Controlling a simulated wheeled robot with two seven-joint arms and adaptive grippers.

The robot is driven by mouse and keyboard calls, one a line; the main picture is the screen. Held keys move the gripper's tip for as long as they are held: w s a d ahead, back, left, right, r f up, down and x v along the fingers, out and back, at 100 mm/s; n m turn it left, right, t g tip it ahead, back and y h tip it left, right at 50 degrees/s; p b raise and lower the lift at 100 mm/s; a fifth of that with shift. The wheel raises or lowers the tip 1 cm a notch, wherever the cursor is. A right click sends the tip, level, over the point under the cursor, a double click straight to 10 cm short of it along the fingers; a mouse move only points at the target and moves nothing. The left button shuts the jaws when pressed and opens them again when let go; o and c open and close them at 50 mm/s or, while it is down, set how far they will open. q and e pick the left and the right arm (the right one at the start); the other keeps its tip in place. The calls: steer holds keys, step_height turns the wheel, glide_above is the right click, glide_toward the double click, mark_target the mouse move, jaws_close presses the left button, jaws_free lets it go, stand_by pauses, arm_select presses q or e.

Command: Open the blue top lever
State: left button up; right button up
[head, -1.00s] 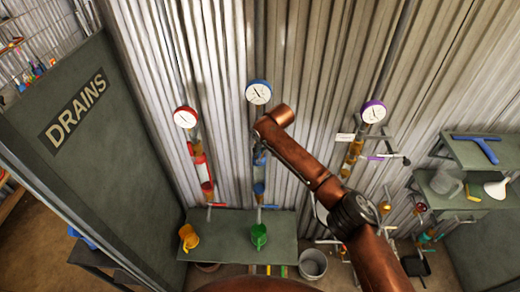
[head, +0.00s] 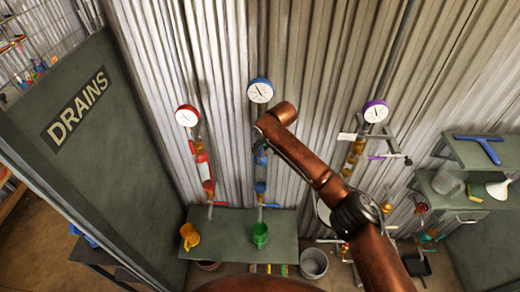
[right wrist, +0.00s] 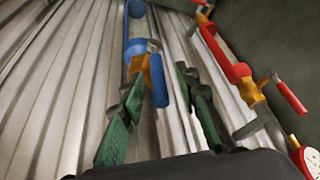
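The blue riser pipe (head: 261,185) runs down the corrugated wall below a blue-rimmed gauge (head: 260,91). My right arm covers part of the view near its upper end. In the right wrist view the blue pipe (right wrist: 135,45) meets an orange valve body (right wrist: 143,66) with a blue lever (right wrist: 158,88). My right gripper (right wrist: 160,80) is open, its green fingers on either side of the blue lever. I cannot tell whether they touch it. The gripper's fingers are hard to make out in the head view. My left gripper is not in view.
A red riser with a red-rimmed gauge (head: 187,116) stands left of the blue one; its red lever (right wrist: 291,97) is right in the wrist view. A purple-rimmed gauge (head: 375,111) is to the right. A green shelf (head: 220,240) below holds orange and green jugs.

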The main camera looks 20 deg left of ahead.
steer(key=v, duration=1.1)
steer(key=shift+s, duration=0.1)
